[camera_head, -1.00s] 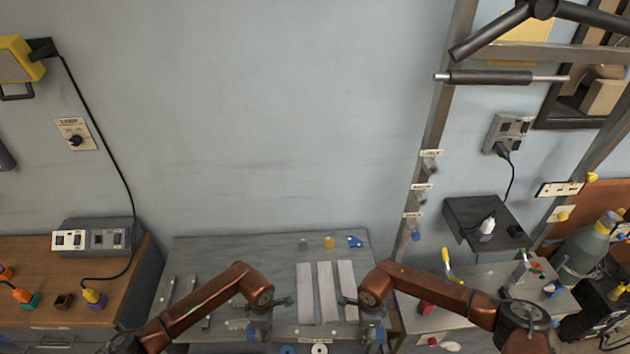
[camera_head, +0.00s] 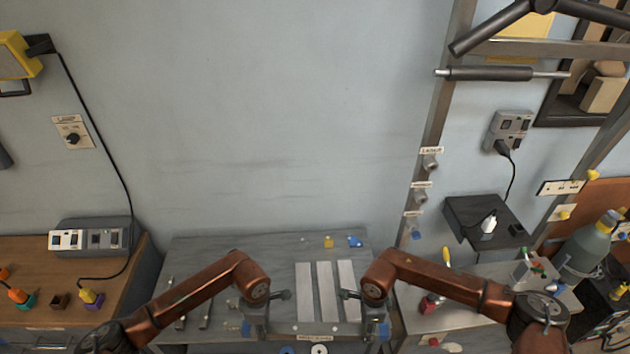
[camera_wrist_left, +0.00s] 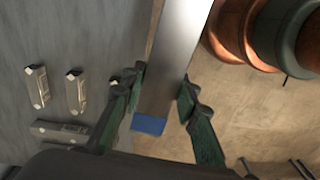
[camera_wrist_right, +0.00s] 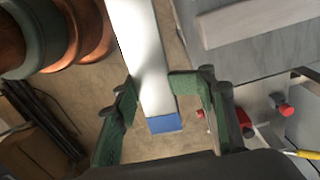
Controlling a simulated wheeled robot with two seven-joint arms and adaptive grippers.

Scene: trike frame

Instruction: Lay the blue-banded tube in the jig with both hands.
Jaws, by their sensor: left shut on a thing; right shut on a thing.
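The blue-banded tube is a pale metal bar with a blue band at each end. My left gripper (camera_wrist_left: 160,100) is shut on it near one blue end (camera_wrist_left: 149,124) in the left wrist view. My right gripper (camera_wrist_right: 153,95) is shut on it near the other blue end (camera_wrist_right: 164,123) in the right wrist view. In the head view the left gripper (camera_head: 255,328) and right gripper (camera_head: 376,330) are at the bench's front edge; the tube between them is not visible there. I cannot tell which bench fittings form the jig.
Three pale flat bars (camera_head: 326,292) lie side by side on the grey bench (camera_head: 230,245). Small metal blocks (camera_wrist_left: 77,92) sit on a grey surface beside the left gripper. A red-knobbed fixture (camera_wrist_right: 284,109) is right of the right gripper. Small blue and yellow parts (camera_head: 328,242) stand at the back.

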